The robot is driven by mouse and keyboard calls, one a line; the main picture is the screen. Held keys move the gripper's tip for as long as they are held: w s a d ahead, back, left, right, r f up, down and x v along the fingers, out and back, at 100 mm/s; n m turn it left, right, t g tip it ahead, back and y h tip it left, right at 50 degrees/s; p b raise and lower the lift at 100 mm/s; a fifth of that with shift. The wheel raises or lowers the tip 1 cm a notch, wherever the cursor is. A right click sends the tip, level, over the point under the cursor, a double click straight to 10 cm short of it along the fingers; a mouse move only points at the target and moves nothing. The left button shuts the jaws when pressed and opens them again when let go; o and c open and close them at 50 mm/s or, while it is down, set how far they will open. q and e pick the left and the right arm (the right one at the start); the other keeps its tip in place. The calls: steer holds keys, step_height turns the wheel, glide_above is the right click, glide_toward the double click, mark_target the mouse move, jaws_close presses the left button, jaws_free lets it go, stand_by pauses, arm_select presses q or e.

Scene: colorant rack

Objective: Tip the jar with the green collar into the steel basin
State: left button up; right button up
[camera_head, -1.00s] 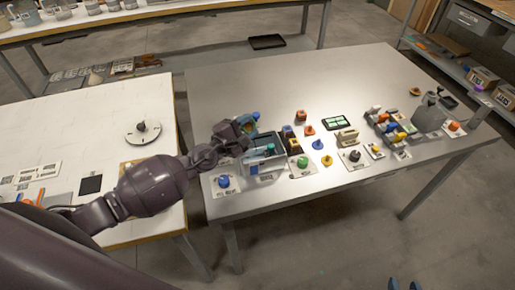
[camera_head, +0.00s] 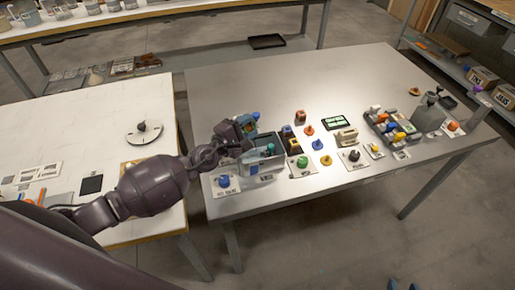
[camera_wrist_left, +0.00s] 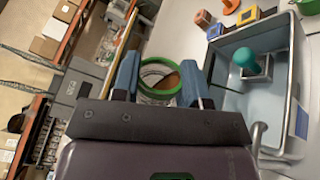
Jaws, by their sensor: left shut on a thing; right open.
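The jar with the green collar (camera_wrist_left: 158,92) is between the two fingers of my left gripper (camera_wrist_left: 158,88) in the left wrist view. The gripper is shut on it, and I look into its round mouth, where something brown shows. In the head view the left gripper (camera_head: 246,126) is at the far left corner of the steel basin (camera_head: 263,168), and the jar is mostly hidden by it. The basin is just right of the jar in the left wrist view (camera_wrist_left: 225,92); a teal knob-shaped thing (camera_wrist_left: 246,60) stands in it. My right gripper is not in view.
A blue knob (camera_head: 224,181) on a labelled card stands left of the basin. Several coloured knobs and blocks, such as a green one (camera_head: 302,161), stand to its right. A grey can (camera_head: 430,116) and a rack of colorants are farther right. The table's back area (camera_head: 290,85) is clear.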

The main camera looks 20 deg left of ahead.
arm_select(q)
steer(key=shift+m, duration=0.3)
arm_select(e)
steer(key=shift+w+a+r, duration=0.1)
steer(key=shift+w+r, duration=0.25)
steer(key=shift+r, duration=0.05)
steer(key=shift+s, duration=0.25)
arm_select(q)
steer(key=shift+d+r+m+p, duration=0.15)
steer(key=shift+r+m+p, duration=0.15)
steer(key=shift+p, duration=0.1)
arm_select(e)
steer(key=shift+s, duration=0.25)
arm_select(q)
steer(key=shift+s, duration=0.1)
steer(key=shift+s+d+r+m+p, duration=0.1)
steer(key=shift+d+r+m+p, duration=0.25)
steer(key=shift+p, duration=0.35)
arm_select(e)
steer(key=shift+w+r, duration=0.3)
steer(key=shift+r, duration=0.35)
steer(key=shift+w+r, duration=0.25)
steer(key=shift+r, duration=0.35)
